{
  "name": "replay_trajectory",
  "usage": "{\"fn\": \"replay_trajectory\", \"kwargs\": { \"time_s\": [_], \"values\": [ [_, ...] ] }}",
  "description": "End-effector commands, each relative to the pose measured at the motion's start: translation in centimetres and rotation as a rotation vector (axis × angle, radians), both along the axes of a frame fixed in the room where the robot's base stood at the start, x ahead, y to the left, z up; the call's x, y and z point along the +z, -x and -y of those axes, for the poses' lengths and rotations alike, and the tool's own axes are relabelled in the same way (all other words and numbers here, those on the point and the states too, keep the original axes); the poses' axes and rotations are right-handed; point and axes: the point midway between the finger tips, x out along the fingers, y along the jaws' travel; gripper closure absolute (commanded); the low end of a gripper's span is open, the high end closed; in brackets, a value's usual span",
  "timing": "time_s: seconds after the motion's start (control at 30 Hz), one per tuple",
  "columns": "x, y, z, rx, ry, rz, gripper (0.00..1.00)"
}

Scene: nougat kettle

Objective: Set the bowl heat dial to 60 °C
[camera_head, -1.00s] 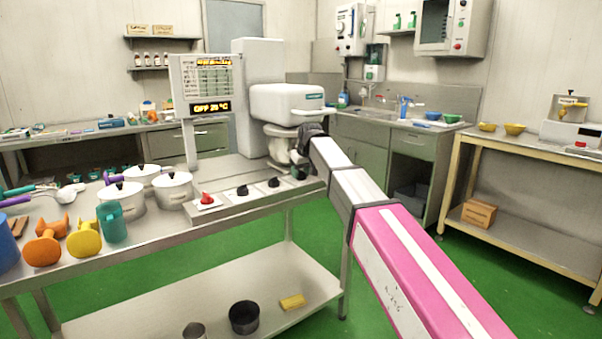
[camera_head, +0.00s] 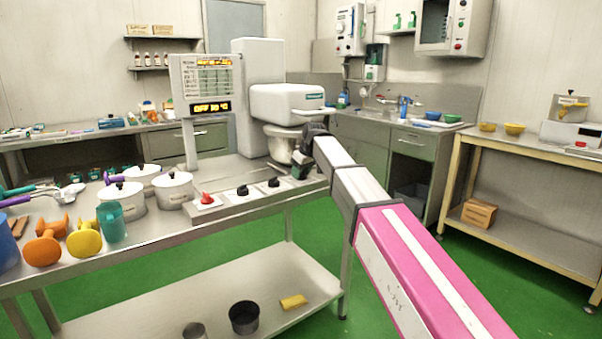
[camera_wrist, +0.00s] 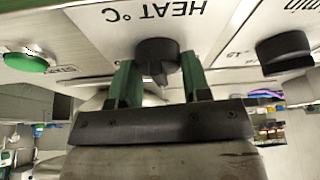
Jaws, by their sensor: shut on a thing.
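The bowl heat dial (camera_wrist: 158,52) is a black round knob on a white plate marked "HEAT °C", upside down in the wrist view. My gripper (camera_wrist: 160,75) has its two green fingers on either side of the knob and is shut on it. In the head view my gripper (camera_head: 302,166) is at the right end of the mixer's control row and hides the dial. The display (camera_head: 210,107) on the mixer reads "OFF" and what looks like 30 °C; the small digits are hard to read.
Two other black dials (camera_head: 242,191) and a red knob (camera_head: 207,199) sit left of my gripper along the table's front edge. A green button (camera_wrist: 26,62) is beside the heat dial in the wrist view. The mixer bowl (camera_head: 281,145) stands just behind. White pots (camera_head: 173,190) are farther left.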

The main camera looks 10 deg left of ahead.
Motion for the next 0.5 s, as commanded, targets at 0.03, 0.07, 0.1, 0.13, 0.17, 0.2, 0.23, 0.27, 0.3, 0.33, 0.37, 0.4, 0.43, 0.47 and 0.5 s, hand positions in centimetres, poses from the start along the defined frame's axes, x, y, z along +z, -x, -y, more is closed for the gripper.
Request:
{"fn": "replay_trajectory", "kwargs": {
  "time_s": [0.03,0.07,0.1,0.13,0.17,0.2,0.23,0.27,0.3,0.33,0.37,0.4,0.43,0.47,0.5],
  "values": [
    [-0.03,0.07,0.02,-0.001,0.001,-0.002,0.50],
    [-0.03,0.07,0.02,-0.001,0.000,-0.002,0.40],
    [-0.03,0.06,0.01,-0.001,0.000,-0.002,0.33],
    [-0.03,0.06,0.01,-0.001,0.000,-0.002,0.33],
    [-0.03,0.06,0.01,-0.001,0.000,-0.002,0.33],
    [-0.03,0.05,0.02,-0.001,0.000,-0.002,0.33],
    [-0.02,0.04,0.01,-0.001,0.001,-0.001,0.33],
    [-0.02,0.04,0.01,-0.001,0.001,-0.001,0.33],
    [-0.02,0.03,0.02,-0.001,0.001,-0.001,0.33],
    [-0.02,0.04,0.02,-0.001,0.001,-0.001,0.33],
    [0.03,0.04,0.03,-0.001,0.000,0.000,0.33],
    [0.12,0.05,0.06,-0.001,0.000,0.000,0.33],
    [0.24,0.08,0.11,-0.001,0.000,0.000,0.33],
    [0.41,0.12,0.17,-0.001,0.000,0.000,0.33],
    [0.73,0.18,0.28,-0.001,-0.001,0.001,0.33]
  ]
}}
